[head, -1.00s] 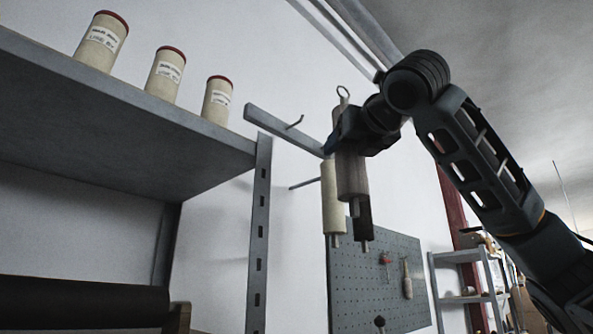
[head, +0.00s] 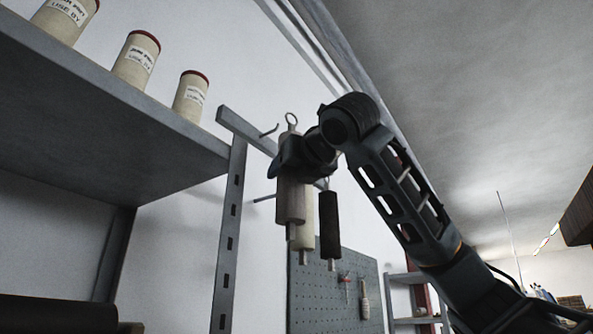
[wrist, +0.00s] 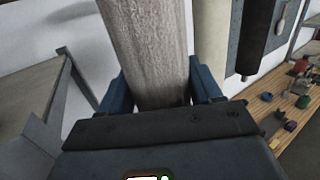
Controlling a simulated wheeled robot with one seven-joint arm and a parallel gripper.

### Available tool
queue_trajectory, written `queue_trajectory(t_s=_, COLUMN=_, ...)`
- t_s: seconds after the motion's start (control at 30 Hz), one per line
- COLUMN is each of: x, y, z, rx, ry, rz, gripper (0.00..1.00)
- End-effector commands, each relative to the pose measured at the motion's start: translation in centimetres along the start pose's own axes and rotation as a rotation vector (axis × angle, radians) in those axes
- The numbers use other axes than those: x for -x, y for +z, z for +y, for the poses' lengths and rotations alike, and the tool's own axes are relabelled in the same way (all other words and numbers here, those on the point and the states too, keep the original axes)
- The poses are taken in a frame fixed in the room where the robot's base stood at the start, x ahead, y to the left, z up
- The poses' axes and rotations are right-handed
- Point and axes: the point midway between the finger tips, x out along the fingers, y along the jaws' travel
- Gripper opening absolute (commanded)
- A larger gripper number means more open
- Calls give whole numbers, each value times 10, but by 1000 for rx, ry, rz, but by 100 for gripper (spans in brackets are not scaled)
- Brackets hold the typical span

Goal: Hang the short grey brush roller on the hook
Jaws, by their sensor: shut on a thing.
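My gripper (head: 283,165) is shut on the grey brush roller (head: 290,203), whose ring (head: 291,119) points up above the jaws. The roller hangs nearly upright. In the wrist view the grey roller (wrist: 150,50) stands between the two blue fingers. An empty hook (head: 270,131) sticks out from the grey rail (head: 240,128), just left of the ring in the head view. The ring is apart from it in the picture; the depth between them is unclear. The rail's far part is hidden behind my gripper.
A cream roller (head: 304,238) and a black roller (head: 329,222) hang close, right of the grey one. A lower peg (head: 264,198) juts below the rail. A shelf (head: 110,125) with three labelled cans is at left. A pegboard (head: 350,290) stands behind.

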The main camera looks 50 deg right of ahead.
Motion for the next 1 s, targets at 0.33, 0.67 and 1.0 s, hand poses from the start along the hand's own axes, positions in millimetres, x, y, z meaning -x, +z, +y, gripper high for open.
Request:
queue_trajectory(t_s=0.33, x=-16, y=-2, z=10, rx=0, ry=0, rz=0, gripper=24)
queue_trajectory(t_s=0.67, x=-31, y=-5, z=18, rx=0, ry=0, rz=0, gripper=24)
queue_trajectory(t_s=1.0, x=-47, y=-8, z=28, rx=0, ry=0, rz=0, gripper=24)
